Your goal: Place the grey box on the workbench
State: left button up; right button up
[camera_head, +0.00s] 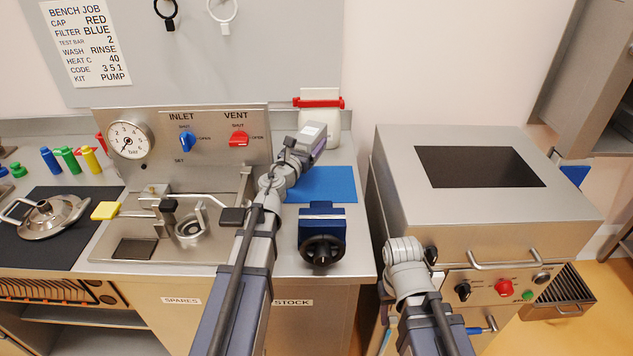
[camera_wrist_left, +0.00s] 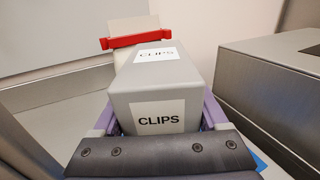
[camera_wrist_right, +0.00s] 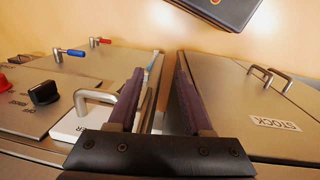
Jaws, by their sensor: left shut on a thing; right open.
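The grey box (camera_wrist_left: 165,84), labelled CLIPS on two faces, sits between the fingers of my left gripper (camera_wrist_left: 158,112), which is shut on it. In the head view the box (camera_head: 313,134) is over the back of the workbench (camera_head: 275,262), by the blue mat (camera_head: 335,182). I cannot tell whether it touches the bench. My right gripper (camera_wrist_right: 160,100) is open and empty, pointing down in front of the gap between the bench and the steel cabinet. In the head view its fingers are hidden behind its wrist.
A white container with a red clip (camera_head: 319,103) stands right behind the box. A dark blue vise (camera_head: 322,228) stands in front of the mat. The valve panel (camera_head: 210,160) is to the left, and the steel cabinet (camera_head: 482,215) to the right.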

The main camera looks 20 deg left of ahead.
pick_arm(q)
jog(key=shift+f+b, duration=4.7)
jog(key=shift+f, duration=0.2)
jog(key=shift+f, duration=0.15)
jog(key=o, duration=1.6)
jog(key=shift+c, duration=0.2)
